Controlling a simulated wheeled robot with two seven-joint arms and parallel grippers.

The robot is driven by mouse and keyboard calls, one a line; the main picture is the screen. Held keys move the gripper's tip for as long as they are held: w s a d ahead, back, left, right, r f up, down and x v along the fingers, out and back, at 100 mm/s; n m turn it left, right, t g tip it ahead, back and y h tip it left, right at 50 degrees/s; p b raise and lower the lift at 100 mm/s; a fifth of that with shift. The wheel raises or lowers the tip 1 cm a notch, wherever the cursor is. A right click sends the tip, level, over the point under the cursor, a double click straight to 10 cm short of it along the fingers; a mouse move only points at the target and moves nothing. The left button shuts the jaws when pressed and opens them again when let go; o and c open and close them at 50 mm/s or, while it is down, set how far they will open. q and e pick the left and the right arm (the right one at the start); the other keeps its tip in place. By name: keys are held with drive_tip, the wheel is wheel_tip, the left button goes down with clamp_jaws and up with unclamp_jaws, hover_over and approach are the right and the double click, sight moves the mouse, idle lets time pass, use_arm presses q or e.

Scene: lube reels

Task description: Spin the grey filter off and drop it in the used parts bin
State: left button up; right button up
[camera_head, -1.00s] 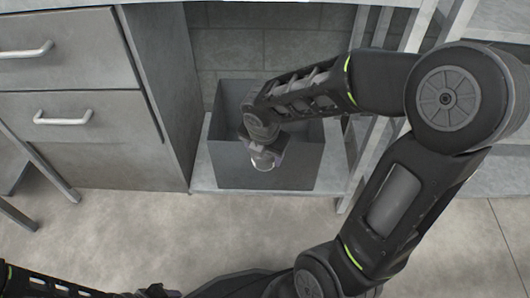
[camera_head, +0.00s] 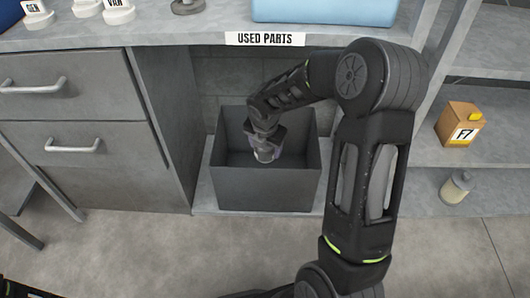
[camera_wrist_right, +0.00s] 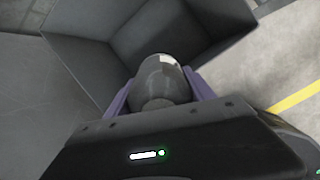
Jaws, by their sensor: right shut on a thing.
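My right gripper (camera_head: 266,146) is shut on the grey filter (camera_head: 264,156), a small rounded cylinder. It holds the filter at the mouth of the dark grey used parts bin (camera_head: 262,192), which stands below the counter. In the right wrist view the filter (camera_wrist_right: 160,82) sits between the two purple-grey fingers (camera_wrist_right: 157,92), with the bin's walls (camera_wrist_right: 96,72) beyond it. How far the filter is below the rim is hard to tell. My left gripper is out of view.
A "USED PARTS" label (camera_head: 265,39) is on the counter edge above the bin. Drawers (camera_head: 70,150) stand at left. A blue case (camera_head: 325,10) lies on the counter.

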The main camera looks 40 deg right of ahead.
sight(265, 153)
drive_tip(key=w+d+p, duration=0.4)
drive_tip(key=w, duration=0.2)
drive_tip(key=shift+w+d, duration=0.15)
drive_tip(key=shift+d, duration=0.25)
drive_tip(key=o, duration=1.8)
drive_tip(key=shift+r, duration=0.15)
drive_tip(key=s+a+r, duration=0.1)
drive_tip(key=s+a, duration=0.1)
drive_tip(key=s, duration=0.1)
drive_tip(key=s+a, duration=0.3)
drive_tip(key=s, duration=0.1)
drive_tip(key=s+a+r+p, duration=0.1)
drive_tip(key=s+a, duration=0.2)
drive_tip(key=shift+s+r, duration=0.15)
drive_tip(key=shift+r, duration=0.2)
